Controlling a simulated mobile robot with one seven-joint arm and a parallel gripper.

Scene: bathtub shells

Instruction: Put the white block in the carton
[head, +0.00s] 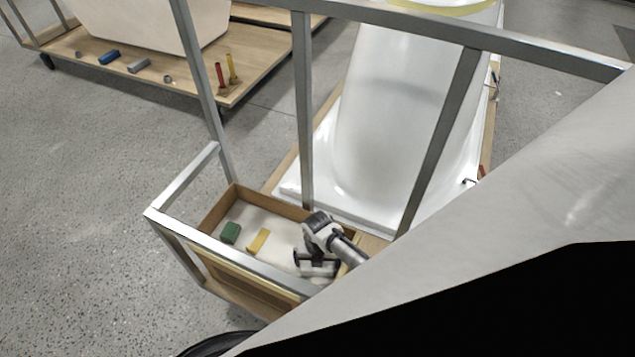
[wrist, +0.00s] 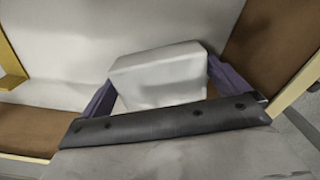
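The white block (wrist: 160,78) shows in the wrist view between the two purple fingers of my gripper (wrist: 160,85). The fingers stand wide, one on each side of it, with a narrow light gap at its lower left; contact at the tips is not clear. In the head view my gripper (head: 316,262) is down inside the right part of the carton (head: 215,212), a brown box with a pale floor. The block is hard to make out there against that floor. Whether it touches the floor is not clear.
A green block (head: 231,232) and a yellow block (head: 258,241) lie in the carton's left part. Metal frame bars (head: 305,110) rise around the carton. A white tub shell (head: 385,110) stands behind. Brown carton walls (wrist: 270,50) are close to my gripper.

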